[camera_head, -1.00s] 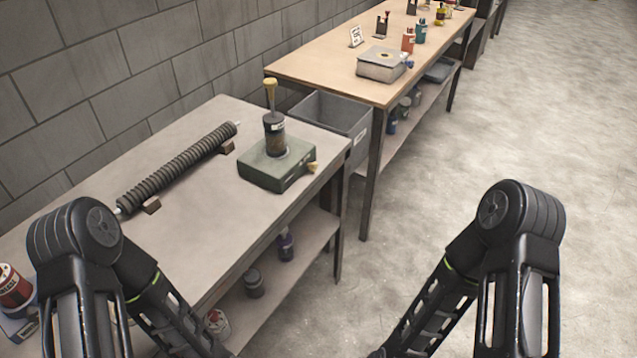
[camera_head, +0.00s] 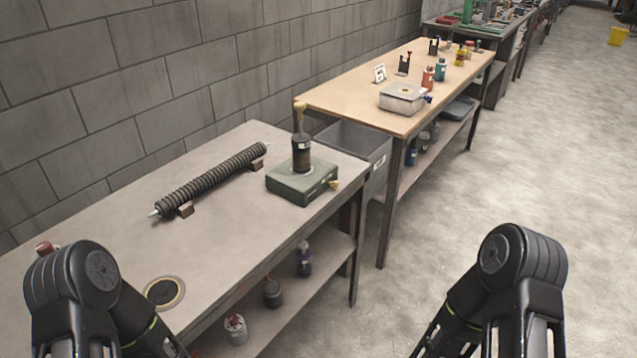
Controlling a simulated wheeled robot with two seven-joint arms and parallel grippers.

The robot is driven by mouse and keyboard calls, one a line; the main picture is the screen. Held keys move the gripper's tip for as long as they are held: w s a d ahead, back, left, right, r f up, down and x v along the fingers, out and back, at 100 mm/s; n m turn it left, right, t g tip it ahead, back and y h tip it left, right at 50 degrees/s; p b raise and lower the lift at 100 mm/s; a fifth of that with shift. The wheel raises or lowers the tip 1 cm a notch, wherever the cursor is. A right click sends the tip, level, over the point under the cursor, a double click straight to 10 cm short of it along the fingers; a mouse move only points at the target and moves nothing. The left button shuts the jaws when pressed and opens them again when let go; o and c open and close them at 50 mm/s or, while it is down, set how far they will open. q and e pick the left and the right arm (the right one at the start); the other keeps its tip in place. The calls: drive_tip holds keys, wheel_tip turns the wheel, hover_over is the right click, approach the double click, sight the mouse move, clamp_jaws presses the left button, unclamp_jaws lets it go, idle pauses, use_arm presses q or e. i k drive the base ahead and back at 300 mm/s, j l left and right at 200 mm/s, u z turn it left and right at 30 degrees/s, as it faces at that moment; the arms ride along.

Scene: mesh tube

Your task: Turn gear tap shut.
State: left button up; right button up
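A green box-shaped device (camera_head: 303,184) stands on the near grey table. A dark cylinder (camera_head: 301,153) with a tan-topped upright handle (camera_head: 299,115) rises from it. A small yellowish tap-like knob (camera_head: 335,184) sticks out of its right side; I cannot tell whether this is the gear tap or how it is turned. My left arm (camera_head: 90,280) comes in at the lower left and my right arm (camera_head: 520,265) at the lower right, both well short of the device. Both grippers are out of view.
A ribbed dark rod (camera_head: 212,181) rests on small blocks left of the device. A round dark disc (camera_head: 164,292) lies near the table's front. Bottles and jars (camera_head: 272,292) stand on the shelf below. A grey bin (camera_head: 355,145) and a second table (camera_head: 340,100) are beyond; the floor at right is clear.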

sight(333, 185)
drive_tip(key=u, duration=3.95)
drive_tip(key=k+l, duration=0.5)
drive_tip(key=k, duration=0.2)
drive_tip(key=k+l, duration=0.55)
drive_tip(key=k, duration=0.15)
drive_tip(key=k+l, duration=0.5)
drive_tip(key=k, duration=0.2)
drive_tip(key=k+l, duration=0.55)
drive_tip(key=k, duration=0.15)
drive_tip(key=k+l, duration=0.5)
drive_tip(key=k, duration=0.2)
